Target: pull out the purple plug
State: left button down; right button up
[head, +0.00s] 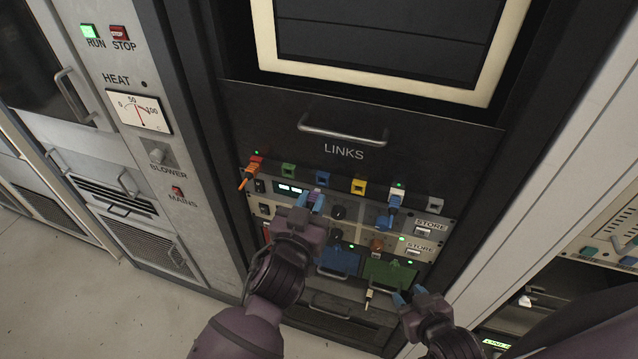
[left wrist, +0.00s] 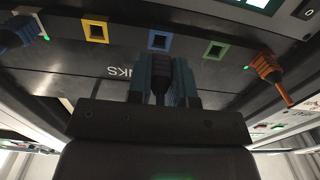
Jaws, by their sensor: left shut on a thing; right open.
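The purple plug (head: 317,191) is between the fingers of my left gripper (head: 311,203), in front of the LINKS panel. In the left wrist view the dark plug (left wrist: 160,72) sits between the blue fingertips of my left gripper (left wrist: 161,82). The blue socket (head: 323,177) is just above the plug, and its opening shows in the left wrist view (left wrist: 160,40). The plug looks clear of that opening, but I cannot tell how wide the gap is. My right gripper (head: 411,297) is open and empty, low and to the right.
An orange plug (head: 248,176) is in the red socket at left and a blue plug (head: 392,206) is in the white one at right. Green (head: 288,170), yellow (head: 358,186) and grey (head: 433,205) sockets are empty. Knobs and modules fill the panels below.

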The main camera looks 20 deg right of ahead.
pick_arm(q)
jog(key=shift+p+v, duration=0.5)
jog(key=shift+v, duration=0.7)
